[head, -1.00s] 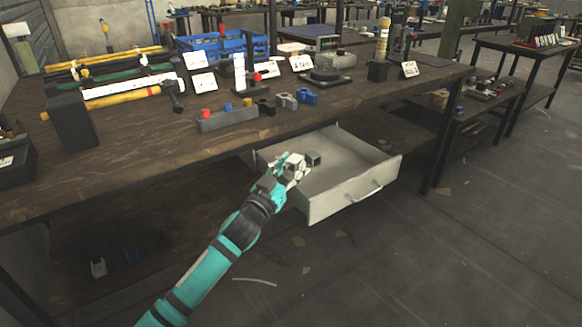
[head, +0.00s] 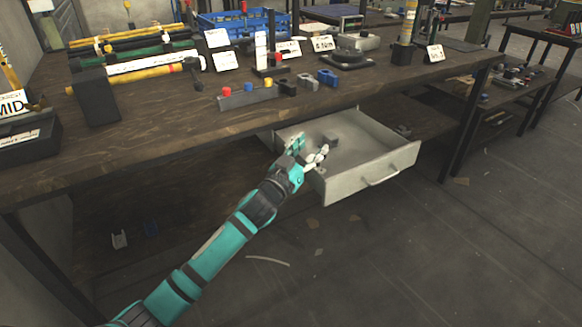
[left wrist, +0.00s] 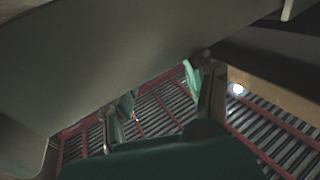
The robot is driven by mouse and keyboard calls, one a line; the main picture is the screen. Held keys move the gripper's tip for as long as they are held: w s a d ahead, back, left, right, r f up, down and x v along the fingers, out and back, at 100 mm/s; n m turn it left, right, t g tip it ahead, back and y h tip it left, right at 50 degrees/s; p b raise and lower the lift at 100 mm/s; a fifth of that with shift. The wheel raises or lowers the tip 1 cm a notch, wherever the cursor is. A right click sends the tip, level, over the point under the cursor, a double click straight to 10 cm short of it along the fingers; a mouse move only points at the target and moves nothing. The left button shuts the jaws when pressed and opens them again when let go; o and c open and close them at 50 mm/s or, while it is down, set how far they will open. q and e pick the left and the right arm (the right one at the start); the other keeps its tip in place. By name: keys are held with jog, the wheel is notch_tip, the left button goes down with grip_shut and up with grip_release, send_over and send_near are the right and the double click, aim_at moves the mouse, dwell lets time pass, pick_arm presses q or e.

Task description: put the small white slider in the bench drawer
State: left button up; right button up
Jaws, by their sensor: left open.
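My left gripper (head: 308,150) is open at the left side of the open bench drawer (head: 372,183), near its front left corner. A pale piece shows at its fingers; I cannot tell whether it is a fingertip or the small white slider. In the left wrist view the two fingers (left wrist: 162,98) stand apart with no object clearly between them. A dark grey block (head: 330,141) shows inside the drawer, partly behind the gripper. My right gripper is not in view.
The bench top (head: 150,133) overhangs the drawer's back. On it stand a grey block with coloured knobs (head: 248,95), a dark slider, a grey slider (head: 306,82) and a blue slider (head: 327,77). The floor before the drawer is mostly clear.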

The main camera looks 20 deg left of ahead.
pick_arm(q)
jog(key=p+v, duration=0.2)
jog(key=v, duration=0.9)
jog(key=s+f+n+g+y, duration=0.2)
jog(key=s+f+g+y, duration=0.2)
jog(key=s+f+g, duration=0.7)
jog(key=s+d+f+g, duration=0.1)
jog(key=s+f, duration=0.3)
jog(key=s, duration=0.5)
jog(key=s+d+f+m+g, duration=0.1)
jog(key=s+f, duration=0.3)
jog(key=s, duration=0.6)
jog(key=shift+m+g, duration=0.3)
jog(key=shift+g, duration=0.5)
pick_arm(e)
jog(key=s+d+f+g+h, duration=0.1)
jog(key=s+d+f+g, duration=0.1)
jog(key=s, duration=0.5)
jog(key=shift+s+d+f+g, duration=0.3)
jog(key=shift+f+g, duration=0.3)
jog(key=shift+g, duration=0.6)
pick_arm(q)
jog(key=shift+w, duration=0.1)
